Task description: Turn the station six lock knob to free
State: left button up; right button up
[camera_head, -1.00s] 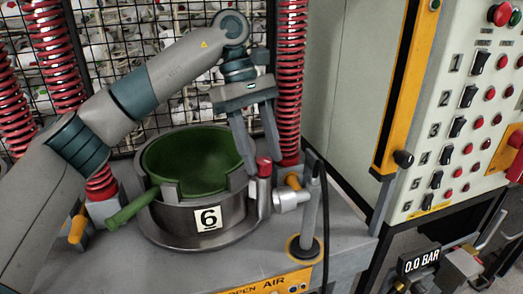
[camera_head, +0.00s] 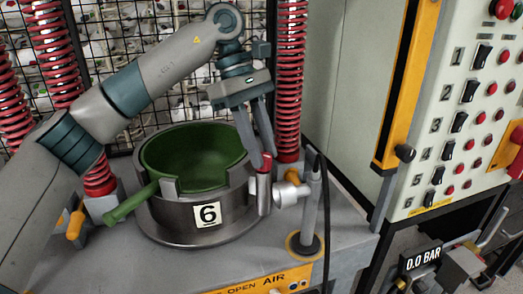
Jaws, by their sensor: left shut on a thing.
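The station six pot is a round metal housing (camera_head: 172,218) with a white "6" label (camera_head: 207,215). It holds a green bowl (camera_head: 205,165) with a green handle (camera_head: 130,203) out to the left. The small red-topped lock knob (camera_head: 265,161) stands upright at the housing's right side. My left gripper (camera_head: 264,160) points down from above and is shut on the red knob, its fingers partly covering it. My right gripper is not in view.
A grey post (camera_head: 310,205) with a black cable stands right of the knob. Red springs (camera_head: 290,75) rise behind. A switch panel (camera_head: 465,110) and a "0.0 BAR" gauge (camera_head: 420,258) are at the right. The front table top is mostly clear.

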pick_arm(q)
jog(key=shift+a+f+n+t+b, duration=0.15)
jog(key=shift+n+t+b, duration=0.15)
jog(key=shift+n+b, duration=0.35)
jog(key=shift+n+h, duration=0.3)
jog(key=shift+n, duration=0.25)
jog(key=shift+s+n+t+b, duration=0.1)
jog(key=shift+n+t+b, duration=0.4)
jog(key=shift+n+b, duration=0.7)
jog(key=n+b, duration=0.1)
jog(key=n, duration=0.1)
jog(key=n+t+b, duration=0.1)
jog(key=shift+s+n+t+h, duration=0.1)
jog(key=shift+n+t+h, duration=0.2)
jog(key=shift+n, duration=0.1)
jog(key=shift+r+b, duration=0.2)
jog(key=shift+b, duration=0.15)
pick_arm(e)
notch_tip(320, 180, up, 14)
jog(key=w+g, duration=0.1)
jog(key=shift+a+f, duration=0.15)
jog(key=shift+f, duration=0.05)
pick_arm(q)
jog(key=o, duration=1.1)
jog(key=shift+c, duration=0.2)
